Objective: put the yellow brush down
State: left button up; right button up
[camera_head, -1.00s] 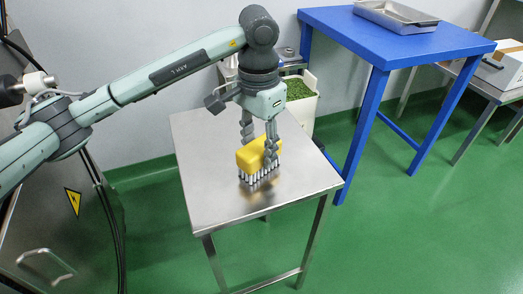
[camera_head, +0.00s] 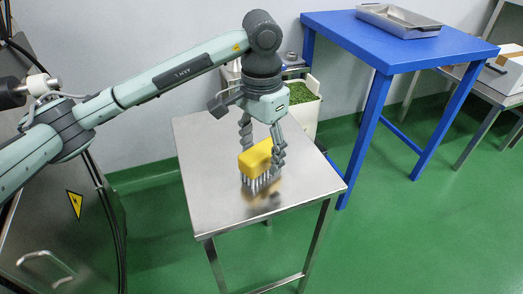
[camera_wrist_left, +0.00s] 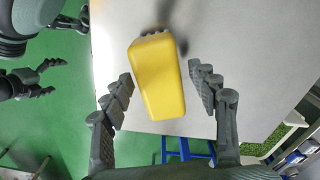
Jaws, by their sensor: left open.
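The yellow brush (camera_head: 255,158) is over the middle of the steel table (camera_head: 205,205), yellow block up and pale bristles down. It looks slightly tilted in the head view; whether all its bristles touch the top I cannot tell. My left gripper (camera_head: 262,142) points down from above with its fingers open, one on each side of the brush.
A tall blue table (camera_head: 400,50) with a metal tray (camera_head: 398,20) stands at the back right. A bin of green leaves (camera_head: 302,97) is behind the steel table. A white box (camera_head: 505,70) sits on another table at far right. The steel top around the brush is clear.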

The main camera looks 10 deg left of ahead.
aim_at(261, 150)
pick_arm(q)
notch_tip(261, 150, up, 12)
jog(key=shift+r, duration=0.15)
dwell(0.3)
